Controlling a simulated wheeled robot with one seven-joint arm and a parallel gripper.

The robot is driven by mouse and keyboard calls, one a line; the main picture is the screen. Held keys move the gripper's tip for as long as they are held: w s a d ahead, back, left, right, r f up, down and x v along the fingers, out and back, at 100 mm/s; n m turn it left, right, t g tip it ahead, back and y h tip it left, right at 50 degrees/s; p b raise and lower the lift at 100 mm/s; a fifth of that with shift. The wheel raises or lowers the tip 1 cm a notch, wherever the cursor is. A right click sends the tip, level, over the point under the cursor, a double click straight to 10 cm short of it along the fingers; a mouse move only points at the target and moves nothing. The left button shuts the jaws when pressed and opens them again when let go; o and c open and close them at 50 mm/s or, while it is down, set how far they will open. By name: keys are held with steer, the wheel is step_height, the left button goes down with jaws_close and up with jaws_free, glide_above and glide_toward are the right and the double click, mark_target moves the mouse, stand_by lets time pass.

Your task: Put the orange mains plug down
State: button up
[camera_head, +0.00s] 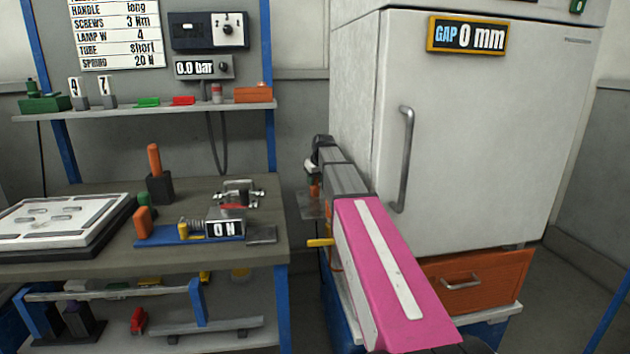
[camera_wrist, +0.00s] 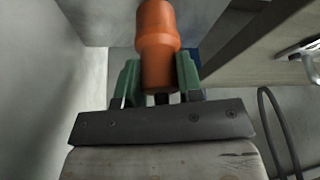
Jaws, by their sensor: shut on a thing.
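The orange mains plug (camera_wrist: 158,45) is held between the green fingers of my gripper (camera_wrist: 158,80) in the wrist view. Its wide orange body points away from the wrist. In the head view my gripper (camera_head: 316,168) is at the far end of my arm, in the gap between the workbench and the white cabinet. A small orange part of the plug (camera_head: 314,190) shows below it there. Most of the plug is hidden by the gripper and arm in that view. I cannot tell whether the plug touches anything beneath it.
The workbench (camera_head: 225,185) stands left of my gripper, with a metal clamp and a block marked ON near its right end. The white cabinet (camera_head: 480,130) stands close on the right, above an orange drawer (camera_head: 475,282). A grey cable (camera_wrist: 270,125) hangs at right in the wrist view.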

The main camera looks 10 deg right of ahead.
steer(key=o, duration=1)
steer(key=shift+f, duration=0.1)
steer(key=shift+c, duration=0.2)
steer(key=v, duration=1.2)
